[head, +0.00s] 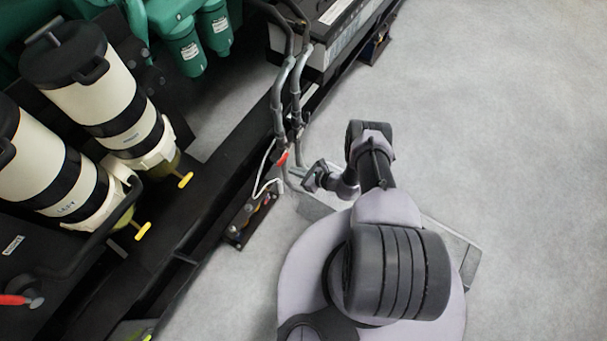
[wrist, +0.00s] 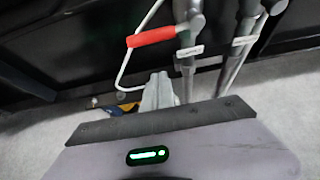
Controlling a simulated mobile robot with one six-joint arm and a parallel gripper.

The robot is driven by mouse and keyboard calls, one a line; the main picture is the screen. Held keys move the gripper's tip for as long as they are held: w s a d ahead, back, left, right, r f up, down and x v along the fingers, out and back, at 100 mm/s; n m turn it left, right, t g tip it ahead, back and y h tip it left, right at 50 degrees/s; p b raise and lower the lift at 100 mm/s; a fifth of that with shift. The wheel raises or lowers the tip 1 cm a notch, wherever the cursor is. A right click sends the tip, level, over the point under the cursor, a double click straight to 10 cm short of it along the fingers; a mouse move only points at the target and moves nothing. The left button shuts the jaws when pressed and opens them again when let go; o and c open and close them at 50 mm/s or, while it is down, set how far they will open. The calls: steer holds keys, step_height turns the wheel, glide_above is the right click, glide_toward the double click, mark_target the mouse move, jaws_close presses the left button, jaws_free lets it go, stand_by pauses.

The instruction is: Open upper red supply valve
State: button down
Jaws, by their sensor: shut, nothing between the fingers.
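A valve with a red lever (head: 281,159) sits on the grey pipes (head: 279,100) beside the black skid. In the wrist view the red lever (wrist: 151,37) points left from the left pipe (wrist: 188,50), roughly crosswise to it. My gripper (head: 307,181) is close to the pipes, a little right of and below the lever in the head view. In the wrist view my gripper (wrist: 158,92) is shut and empty, its tips below the lever and apart from it in the picture. The valve body is small and partly unclear.
A second pipe (wrist: 240,45) with a label runs right of the first. A thin white line (wrist: 127,65) loops by the lever. The black skid rail (head: 205,210) and white filter canisters (head: 95,90) stand left. Another red handle (head: 14,300) shows lower left. Floor at right is clear.

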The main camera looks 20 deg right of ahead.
mark_target(285, 156)
steer(key=shift+w+a+r, duration=0.45)
steer(key=shift+w+r, duration=0.15)
steer(key=shift+r, duration=0.1)
steer(key=shift+w+a+r, duration=0.4)
steer(key=shift+w+r, duration=0.15)
steer(key=shift+r, duration=0.15)
steer(key=shift+s+r, duration=0.1)
